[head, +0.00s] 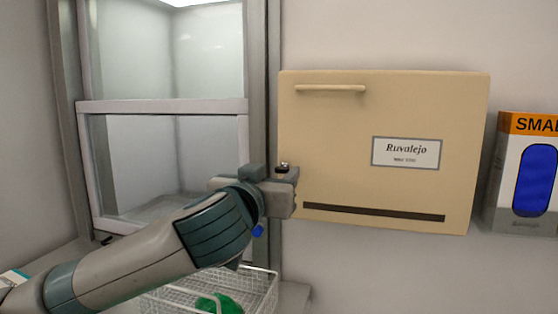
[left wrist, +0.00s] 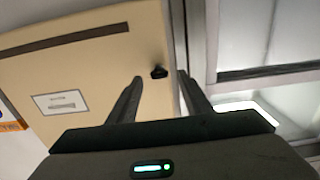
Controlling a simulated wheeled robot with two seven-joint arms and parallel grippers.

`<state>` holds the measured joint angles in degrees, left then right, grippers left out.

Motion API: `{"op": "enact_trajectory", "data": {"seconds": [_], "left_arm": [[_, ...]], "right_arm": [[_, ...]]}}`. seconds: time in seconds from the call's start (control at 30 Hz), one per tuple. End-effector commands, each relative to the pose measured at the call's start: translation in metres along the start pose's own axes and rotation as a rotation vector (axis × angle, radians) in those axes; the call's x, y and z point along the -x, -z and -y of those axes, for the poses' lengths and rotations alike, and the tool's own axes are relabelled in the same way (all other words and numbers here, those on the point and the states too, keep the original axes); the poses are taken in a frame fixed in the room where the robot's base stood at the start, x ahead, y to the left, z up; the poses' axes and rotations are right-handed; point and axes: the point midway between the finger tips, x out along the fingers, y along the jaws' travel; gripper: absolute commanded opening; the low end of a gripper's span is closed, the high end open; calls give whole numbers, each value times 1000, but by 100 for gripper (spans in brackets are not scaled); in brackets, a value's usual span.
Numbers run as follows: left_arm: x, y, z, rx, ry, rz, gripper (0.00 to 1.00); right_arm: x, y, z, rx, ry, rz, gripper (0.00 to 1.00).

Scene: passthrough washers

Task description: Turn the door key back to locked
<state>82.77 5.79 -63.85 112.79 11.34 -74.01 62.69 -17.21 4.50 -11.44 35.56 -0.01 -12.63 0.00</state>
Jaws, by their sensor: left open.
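A small dark piece (left wrist: 159,72), which looks like the key, sticks out near the edge of the beige box (left wrist: 85,75) in the left wrist view. My left gripper (left wrist: 160,76) is open, with its two fingers on either side of that piece in the picture. I cannot tell whether they touch it. In the head view my left gripper (head: 287,188) is at the left edge of the beige box (head: 340,140) and hides part of that edge. The key cannot be made out surely there. My right gripper is not in view.
A glazed window-like frame (head: 175,107) stands left of the box. A white wire basket (head: 265,290) with a green item (head: 222,303) is below my left arm. A white and orange carton (head: 525,170) stands at the right. The box has a handle bar (head: 330,88) and a label (head: 406,152).

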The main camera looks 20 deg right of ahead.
Motion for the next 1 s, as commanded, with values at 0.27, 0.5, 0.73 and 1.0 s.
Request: {"op": "enact_trajectory", "data": {"seconds": [0.27,0.5,0.73,1.0], "left_arm": [[-21,1,0,0,0,0,45],[-23,0,0,0,0,0,45],[-22,0,0,0,-1,0,9],[-22,0,0,-5,0,0,4]], "right_arm": [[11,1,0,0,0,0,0],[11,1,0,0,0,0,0],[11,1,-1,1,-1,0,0],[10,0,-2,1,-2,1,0]]}}
